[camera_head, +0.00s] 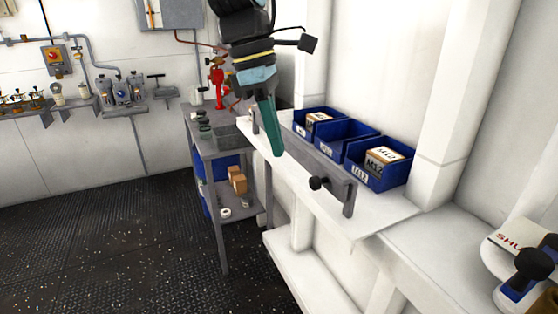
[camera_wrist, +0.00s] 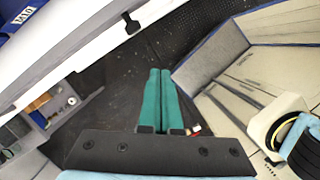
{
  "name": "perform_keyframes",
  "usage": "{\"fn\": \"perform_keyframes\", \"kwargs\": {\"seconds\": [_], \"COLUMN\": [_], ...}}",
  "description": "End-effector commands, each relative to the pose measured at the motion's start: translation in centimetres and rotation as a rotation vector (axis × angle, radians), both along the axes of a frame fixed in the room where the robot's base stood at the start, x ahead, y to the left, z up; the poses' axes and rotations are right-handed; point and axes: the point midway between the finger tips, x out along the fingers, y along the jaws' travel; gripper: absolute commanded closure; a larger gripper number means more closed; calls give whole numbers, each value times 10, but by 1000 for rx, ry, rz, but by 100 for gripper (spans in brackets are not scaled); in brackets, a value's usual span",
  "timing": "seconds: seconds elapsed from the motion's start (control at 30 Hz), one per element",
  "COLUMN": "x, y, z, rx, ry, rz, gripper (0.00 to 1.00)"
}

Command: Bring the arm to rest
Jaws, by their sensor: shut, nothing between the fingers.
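My gripper (camera_head: 277,150) hangs from the arm at the top middle of the head view, its green fingers pointing down. It is in front of the white shelf, left of the blue bins as seen in the picture. In the wrist view the two green fingers (camera_wrist: 161,72) lie side by side, shut, with nothing between them. The dark floor shows beyond the tips there. The upper part of the arm is cut off by the top edge of the head view.
Blue bins (camera_head: 344,138), some holding boxes, stand on the white shelf (camera_head: 385,212) behind a grey rail (camera_head: 322,172) with a black knob. A grey bench (camera_head: 207,146) stands to its left, with a red fixture (camera_head: 217,88) beyond. The dark floor (camera_head: 100,240) at left is clear.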

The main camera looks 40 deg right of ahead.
Motion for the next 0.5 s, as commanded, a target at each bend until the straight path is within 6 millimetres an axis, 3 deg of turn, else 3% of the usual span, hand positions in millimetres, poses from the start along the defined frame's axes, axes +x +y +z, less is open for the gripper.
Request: {"fn": "perform_keyframes", "kwargs": {"seconds": [0.33, 0.43, 0.5], "x": [6, 29, 57], "y": [5, 19, 41], "z": [3, -7, -19], "rx": [0, -10, -18], "ry": [-5, -35, -73], "rz": [-4, -30, -67], "gripper": [100, 100, 100]}}
